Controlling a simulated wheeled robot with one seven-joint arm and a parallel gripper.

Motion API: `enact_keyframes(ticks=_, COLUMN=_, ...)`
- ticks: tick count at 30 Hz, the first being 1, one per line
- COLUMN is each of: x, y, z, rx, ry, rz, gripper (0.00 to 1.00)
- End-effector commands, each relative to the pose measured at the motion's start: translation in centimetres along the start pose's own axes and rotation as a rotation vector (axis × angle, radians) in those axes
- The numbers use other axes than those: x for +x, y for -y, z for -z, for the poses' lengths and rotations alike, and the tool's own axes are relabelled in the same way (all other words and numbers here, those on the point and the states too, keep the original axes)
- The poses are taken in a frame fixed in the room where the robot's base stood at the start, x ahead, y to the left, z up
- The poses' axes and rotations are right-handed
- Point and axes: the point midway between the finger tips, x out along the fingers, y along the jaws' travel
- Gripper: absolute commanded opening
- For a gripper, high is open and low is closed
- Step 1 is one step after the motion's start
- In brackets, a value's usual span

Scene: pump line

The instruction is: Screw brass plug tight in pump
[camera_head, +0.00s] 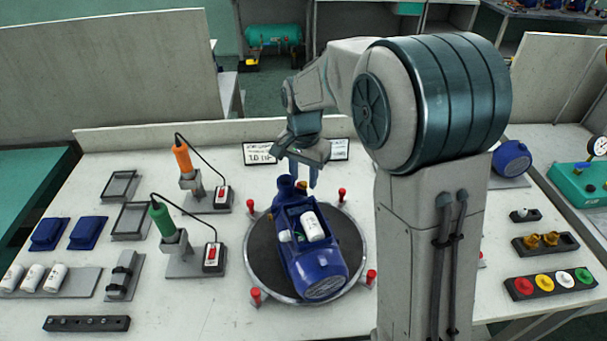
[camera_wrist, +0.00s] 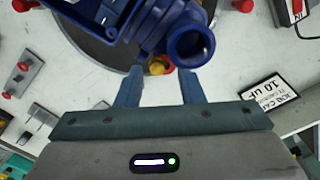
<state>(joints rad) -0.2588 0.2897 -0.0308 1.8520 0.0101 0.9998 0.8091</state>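The blue pump (camera_head: 318,262) lies on a round dark turntable (camera_head: 262,262) in the middle of the bench. A brass plug (camera_wrist: 158,66) sits at the pump's side, beside the blue pipe mouth (camera_wrist: 192,43). A small bit of the plug (camera_head: 302,184) shows in the head view. My gripper (camera_wrist: 159,74) is open, its two fingers apart with the plug just past and between their tips. It also shows in the head view (camera_head: 303,178), above the pump's far end, pointing down. The plug's seating depth is hidden.
Red-knobbed posts (camera_head: 371,277) ring the turntable. Orange (camera_head: 182,156) and green (camera_head: 162,218) screwdrivers stand in holders at left. A black tray (camera_head: 566,246) holds brass plugs at right. A job card (camera_wrist: 271,93) lies near my gripper.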

Motion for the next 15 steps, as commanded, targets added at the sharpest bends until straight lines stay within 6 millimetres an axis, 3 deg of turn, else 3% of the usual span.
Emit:
enact_keyframes(ticks=5, x=-0.03, y=0.08, z=-0.19, rx=-0.138, ry=0.002, rz=-0.001, gripper=0.31)
enact_keyframes(ticks=8, x=-0.01, y=0.11, z=-0.22, rx=-0.134, ry=0.002, rz=-0.001, gripper=0.04)
enact_keyframes(ticks=9, x=-0.02, y=0.11, z=-0.21, rx=-0.134, ry=0.002, rz=-0.001, gripper=0.00)
enact_keyframes(ticks=15, x=-0.06, y=0.08, z=-0.16, rx=-0.087, ry=0.001, rz=0.000, gripper=0.00)
